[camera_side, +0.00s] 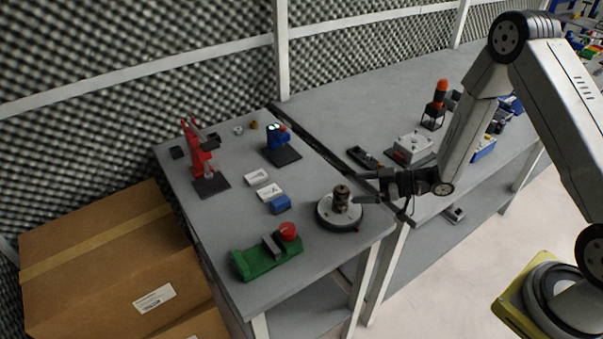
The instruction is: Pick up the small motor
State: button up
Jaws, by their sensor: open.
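A small dark brown cylinder (341,196), which looks like the small motor, stands upright on a round grey base (326,214) near the front right corner of the left table. My gripper (364,187) is level and points left at it from the right side. Its jaws are open, with the fingertips close to the cylinder. I cannot tell from this view whether the cylinder is between the fingers or just beyond them. No contact can be made out.
A green vise-like block with a red knob (265,255) lies front left. A red press (197,155), a blue device (279,143) and small white and blue boxes (271,193) stand behind. A grey-white box (411,147) is on the right table. Cartons (100,260) stand left.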

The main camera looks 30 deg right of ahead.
aim_at(345, 189)
jog(key=shift+x, duration=2.6)
grip_shut()
